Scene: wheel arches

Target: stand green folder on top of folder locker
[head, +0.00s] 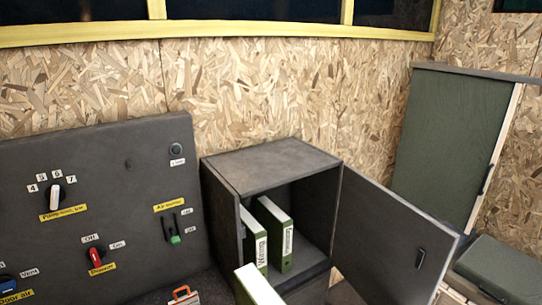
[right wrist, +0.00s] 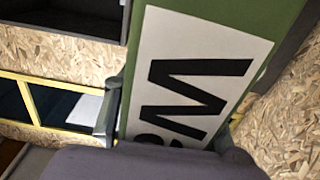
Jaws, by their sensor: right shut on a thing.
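The folder locker (head: 268,165) is a dark grey cabinet against the chipboard wall. Its flat top is bare and its door (head: 395,235) stands open to the right. Two green folders with white spine labels, one on the left (head: 247,235) and one on the right (head: 275,232), stand upright inside. Another green folder (head: 257,287) shows at the bottom edge in front of the locker, partly cut off. In the right wrist view my right gripper (right wrist: 170,128) is shut on a green folder (right wrist: 215,18) with a large white label. My left gripper is not in view.
A dark control panel (head: 120,170) with switches and yellow labels is left of the locker. An orange-handled item (head: 184,295) sits low at the bottom. A green padded panel (head: 455,140) and seat (head: 500,268) are at the right. The open door fills the space right of the locker.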

